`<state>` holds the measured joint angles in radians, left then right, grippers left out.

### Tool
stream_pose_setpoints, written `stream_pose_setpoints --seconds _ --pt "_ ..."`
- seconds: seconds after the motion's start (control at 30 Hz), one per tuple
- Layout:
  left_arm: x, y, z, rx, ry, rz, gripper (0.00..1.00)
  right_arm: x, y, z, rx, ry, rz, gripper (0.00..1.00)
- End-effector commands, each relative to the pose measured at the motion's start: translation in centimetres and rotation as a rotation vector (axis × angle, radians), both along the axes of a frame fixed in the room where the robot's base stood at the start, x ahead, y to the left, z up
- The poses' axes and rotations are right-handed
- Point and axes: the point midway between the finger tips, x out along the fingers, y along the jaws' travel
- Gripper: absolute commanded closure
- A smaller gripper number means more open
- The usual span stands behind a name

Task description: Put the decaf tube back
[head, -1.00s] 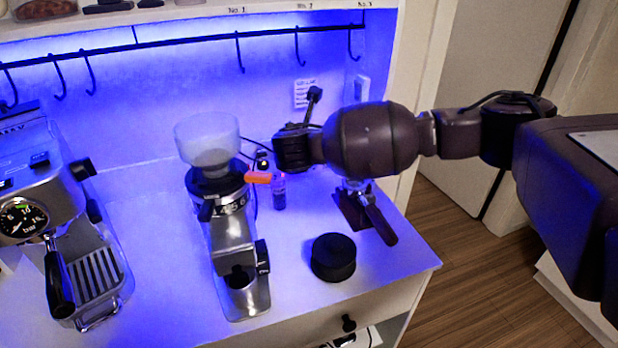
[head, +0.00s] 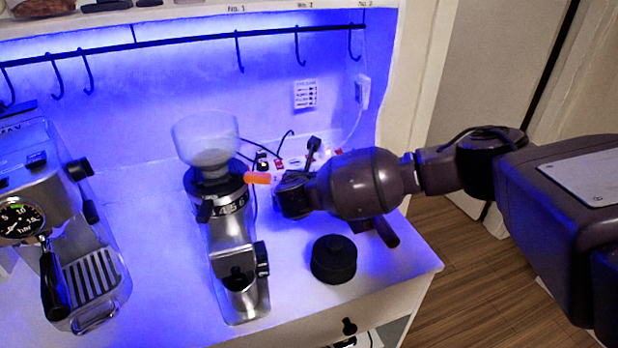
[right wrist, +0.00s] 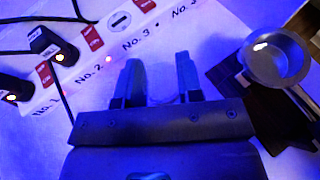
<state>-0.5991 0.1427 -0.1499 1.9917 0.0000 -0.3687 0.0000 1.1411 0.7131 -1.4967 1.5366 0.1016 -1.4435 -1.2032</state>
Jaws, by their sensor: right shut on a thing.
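My right gripper (head: 290,196) is low over the counter, just right of the grinder (head: 238,250). In the right wrist view its two fingers (right wrist: 160,65) stand a little apart, pointing toward a white strip (right wrist: 108,70) marked No. 1, No. 2 and No. 3. The gripper is shut on the small tube, which it hides in the head view. The tube is too dim to make out between the fingers, and its label cannot be read. My left gripper is not in view.
A black round tamper (head: 333,260) stands in front of my arm. A portafilter handle (head: 385,232) shows beneath it; its metal basket (right wrist: 276,58) is right of the fingers. The espresso machine (head: 45,215) is at left.

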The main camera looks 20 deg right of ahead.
Motion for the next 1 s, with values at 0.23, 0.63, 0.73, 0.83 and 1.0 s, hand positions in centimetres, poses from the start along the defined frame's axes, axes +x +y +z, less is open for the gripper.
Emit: stream_pose_setpoints --seconds 0.23,0.63,0.73,0.83,1.0 --pt "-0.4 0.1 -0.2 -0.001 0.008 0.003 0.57 0.0 0.0 -0.2 0.001 0.000 0.000 0.90" --pt "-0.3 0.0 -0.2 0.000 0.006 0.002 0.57 0.0 0.0 -0.2 0.001 0.000 0.000 0.41" --pt "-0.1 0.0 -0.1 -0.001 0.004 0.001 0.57 0.0 0.0 0.0 0.000 -0.001 0.000 0.41" --pt "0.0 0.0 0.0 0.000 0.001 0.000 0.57 -0.5 0.2 0.3 0.001 0.000 0.000 0.41" --pt "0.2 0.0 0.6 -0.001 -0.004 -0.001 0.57 -2.6 1.4 1.4 0.002 0.000 0.002 0.41"
